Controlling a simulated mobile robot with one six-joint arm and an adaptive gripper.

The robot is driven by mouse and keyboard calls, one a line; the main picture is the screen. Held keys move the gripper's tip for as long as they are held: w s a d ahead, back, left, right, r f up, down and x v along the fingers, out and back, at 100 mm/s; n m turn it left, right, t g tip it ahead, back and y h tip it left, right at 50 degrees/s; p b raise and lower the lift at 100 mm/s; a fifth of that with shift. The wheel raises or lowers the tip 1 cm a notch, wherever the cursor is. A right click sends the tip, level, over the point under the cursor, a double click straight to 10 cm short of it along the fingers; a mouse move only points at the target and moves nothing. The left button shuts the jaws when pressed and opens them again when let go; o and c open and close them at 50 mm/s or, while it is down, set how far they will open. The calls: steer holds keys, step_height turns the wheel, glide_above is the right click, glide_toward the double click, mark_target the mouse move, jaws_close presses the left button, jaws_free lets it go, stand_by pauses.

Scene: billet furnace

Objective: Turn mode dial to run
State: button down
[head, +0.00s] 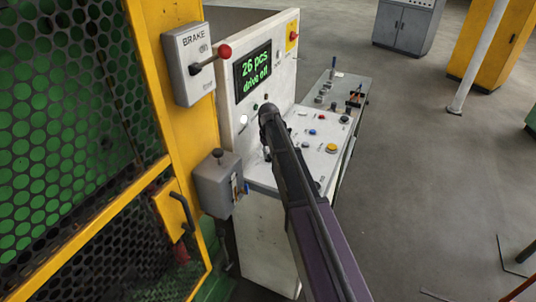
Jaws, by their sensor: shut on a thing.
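The mode dial cannot be made out; my arm covers part of the white control panel (283,84). My dark arm reaches in from the lower right to the panel, its end just below the display. My gripper (267,153) shows only as a small dark part beside the arm, close to the panel face above the sloped desk. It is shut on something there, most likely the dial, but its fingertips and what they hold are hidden. The dial's setting cannot be read. The green display (253,71) reads "26 pcs drive off".
A brake box (190,60) with a red-knobbed lever sticks out left of the panel. Below it is a grey switch box (215,185). Coloured buttons sit on the desk (312,157). A yellow guard with green mesh (65,110) fills the left. Open floor lies right.

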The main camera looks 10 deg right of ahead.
steer(key=shift+m, duration=0.3)
steer(key=c, duration=0.7)
jaws_free()
steer(key=shift+o, duration=0.2)
steer(key=shift+n, duration=0.4)
